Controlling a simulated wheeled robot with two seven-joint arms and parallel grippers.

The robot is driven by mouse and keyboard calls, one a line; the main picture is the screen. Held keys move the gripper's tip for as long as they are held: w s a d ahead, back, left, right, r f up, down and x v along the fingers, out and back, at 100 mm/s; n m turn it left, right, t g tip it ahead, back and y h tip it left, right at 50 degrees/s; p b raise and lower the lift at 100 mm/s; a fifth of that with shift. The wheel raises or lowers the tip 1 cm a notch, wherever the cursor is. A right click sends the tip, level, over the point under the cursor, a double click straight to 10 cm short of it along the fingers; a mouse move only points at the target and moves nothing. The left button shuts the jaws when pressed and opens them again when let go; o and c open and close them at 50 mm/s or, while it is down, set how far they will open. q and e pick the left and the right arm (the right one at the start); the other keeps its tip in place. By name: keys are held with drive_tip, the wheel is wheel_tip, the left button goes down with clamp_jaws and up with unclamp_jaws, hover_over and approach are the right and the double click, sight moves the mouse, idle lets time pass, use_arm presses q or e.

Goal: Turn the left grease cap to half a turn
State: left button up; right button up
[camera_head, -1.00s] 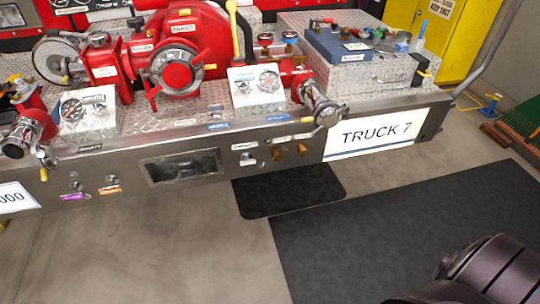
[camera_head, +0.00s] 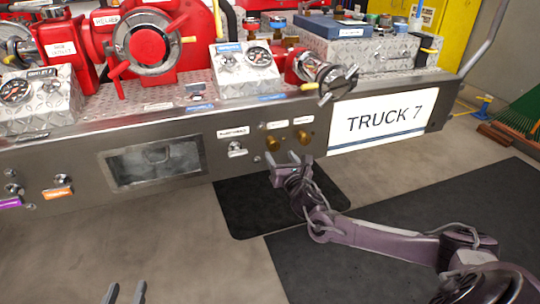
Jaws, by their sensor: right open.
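Two round brass caps sit side by side on the front steel panel, each under a small white label too small to read. I take the left one as the left grease cap (camera_head: 272,144); the right grease cap (camera_head: 303,137) is beside it. My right gripper (camera_head: 282,158) is just below and in front of the caps, with its two fingers pointing up at the panel. Its fingers are apart and nothing shows between them. Contact with the cap cannot be told. My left gripper (camera_head: 125,291) shows only as two separated fingertips at the bottom edge, with nothing between them.
The TRUCK 7 sign (camera_head: 376,115) is to the right. A black mat (camera_head: 240,210) lies below; the floor in front is clear.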

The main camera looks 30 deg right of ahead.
sight(275, 147)
drive_tip(key=b+x, duration=0.1)
drive_tip(key=x, duration=0.2)
drive_tip(key=shift+w, duration=0.35)
drive_tip(key=b+x, duration=0.1)
drive_tip(key=x, duration=0.2)
drive_tip(key=shift+w+d, duration=0.15)
drive_tip(key=shift+w, duration=0.2)
use_arm(q)
wheel_tip(275, 147, up, 17)
drive_tip(key=s+a+t+h, duration=0.2)
drive_tip(key=t+h, duration=0.1)
drive_tip(key=t, duration=0.6)
drive_tip(key=shift+r+h, duration=0.15)
drive_tip(key=shift+h, duration=0.15)
use_arm(e)
drive_tip(key=shift+w, duration=0.15)
